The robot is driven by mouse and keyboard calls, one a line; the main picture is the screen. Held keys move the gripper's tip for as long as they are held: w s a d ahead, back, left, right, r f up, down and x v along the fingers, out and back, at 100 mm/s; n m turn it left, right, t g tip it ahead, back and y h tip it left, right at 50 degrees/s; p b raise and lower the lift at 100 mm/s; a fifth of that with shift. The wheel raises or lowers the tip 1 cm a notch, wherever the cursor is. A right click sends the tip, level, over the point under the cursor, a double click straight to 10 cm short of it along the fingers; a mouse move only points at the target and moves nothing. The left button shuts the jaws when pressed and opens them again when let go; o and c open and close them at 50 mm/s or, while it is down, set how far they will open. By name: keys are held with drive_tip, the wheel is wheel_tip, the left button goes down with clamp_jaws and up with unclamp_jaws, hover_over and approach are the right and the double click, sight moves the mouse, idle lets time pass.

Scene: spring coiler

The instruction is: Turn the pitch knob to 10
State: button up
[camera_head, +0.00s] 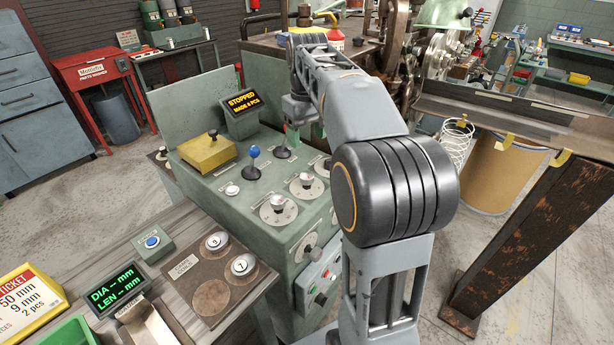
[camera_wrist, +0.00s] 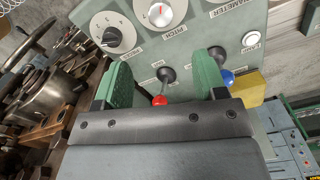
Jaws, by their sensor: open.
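The pitch knob (camera_wrist: 160,14) is a pale round knob with a red pointer line on a white dial, at the top edge of the wrist view above its PITCH label. It also shows in the head view (camera_head: 306,180) on the sloped green panel, beside my arm. Its dial numbers are too small to read. My gripper (camera_wrist: 165,76) is open, with two green fingers apart and nothing held. It is over the panel's lever area, apart from the pitch knob. In the head view my gripper (camera_head: 300,134) is partly hidden by my arm.
A red-tipped lever (camera_wrist: 160,100) shows between the fingers in the wrist view. A blue-ball lever (camera_head: 253,152), the diameter knob (camera_head: 278,205) and a white lamp button (camera_head: 232,190) are on the panel. A yellow box (camera_head: 207,153) sits behind. The screen (camera_head: 241,103) reads STOPPED.

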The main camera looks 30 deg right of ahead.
sight(307, 175)
wheel_tip(307, 175, down, 12)
drive_tip(key=shift+f+b, duration=0.1)
drive_tip(key=shift+b, duration=0.3)
drive_tip(key=c, duration=0.9)
drive_tip(key=shift+m, duration=0.3)
drive_tip(key=m+p, duration=0.1)
drive_tip(key=m, duration=0.4)
drive_tip(key=shift+m+p, duration=0.35)
drive_tip(key=shift+m, duration=0.05)
drive_tip(key=m+p, duration=0.1)
drive_tip(key=m, duration=0.4)
drive_tip(key=shift+m, duration=0.4)
